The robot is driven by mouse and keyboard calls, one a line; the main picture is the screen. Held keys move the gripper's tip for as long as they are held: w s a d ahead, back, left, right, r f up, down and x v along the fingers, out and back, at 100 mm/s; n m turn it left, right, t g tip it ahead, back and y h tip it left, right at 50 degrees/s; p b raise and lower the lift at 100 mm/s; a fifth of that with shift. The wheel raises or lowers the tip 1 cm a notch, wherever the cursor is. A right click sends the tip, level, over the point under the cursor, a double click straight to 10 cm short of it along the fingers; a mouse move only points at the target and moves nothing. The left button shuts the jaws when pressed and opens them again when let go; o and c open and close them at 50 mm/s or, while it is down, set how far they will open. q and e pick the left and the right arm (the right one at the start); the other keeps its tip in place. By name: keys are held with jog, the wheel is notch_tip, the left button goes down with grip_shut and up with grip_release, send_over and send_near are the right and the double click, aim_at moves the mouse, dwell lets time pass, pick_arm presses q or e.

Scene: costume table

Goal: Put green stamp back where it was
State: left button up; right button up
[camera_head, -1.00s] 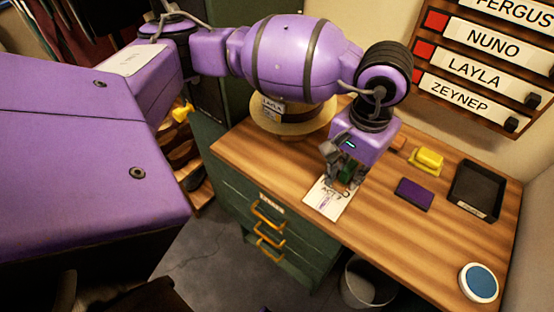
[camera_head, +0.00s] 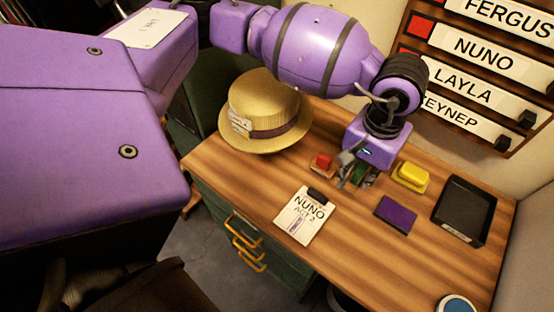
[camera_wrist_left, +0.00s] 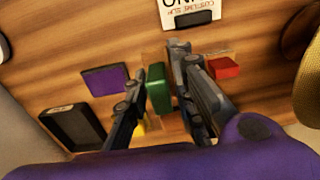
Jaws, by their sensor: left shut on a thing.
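My left gripper (camera_head: 353,178) is shut on the green stamp (camera_head: 359,174). It is at the back of the desk, between the red stamp (camera_head: 322,163) and the yellow stamp (camera_head: 411,176). In the left wrist view the green stamp (camera_wrist_left: 158,88) shows between the fingers of my left gripper (camera_wrist_left: 160,74), with the red stamp (camera_wrist_left: 225,67) to its right. Fingers partly cover the green stamp, and I cannot tell whether it touches the desk. The yellow stamp is mostly hidden there. My right gripper is not in view.
A card reading NUNO ACT 2 (camera_head: 297,226) lies left of the gripper. A purple pad (camera_head: 396,214) and a black tray (camera_head: 462,214) lie to the right. A straw hat (camera_head: 262,98) sits at the back left. A round blue-topped thing (camera_head: 456,305) is at the front right.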

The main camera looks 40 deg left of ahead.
pick_arm(q)
jog(key=w+f, duration=0.2)
jog(key=f, duration=0.1)
jog(key=w+f, duration=0.1)
jog(key=f, duration=0.1)
jog(key=shift+w+a, duration=0.1)
jog(key=shift+a, duration=0.2)
jog(key=shift+w+f, duration=0.1)
jog(key=shift+f, duration=1.55)
jog(key=shift+f, duration=0.15)
jog(key=o, duration=0.9)
jog(key=shift+c, duration=0.2)
jog(key=shift+o, duration=0.3)
jog(key=shift+w+r, duration=0.15)
jog(key=shift+r, duration=0.35)
notch_tip(320, 180, up, 12)
jog(key=shift+f, duration=0.2)
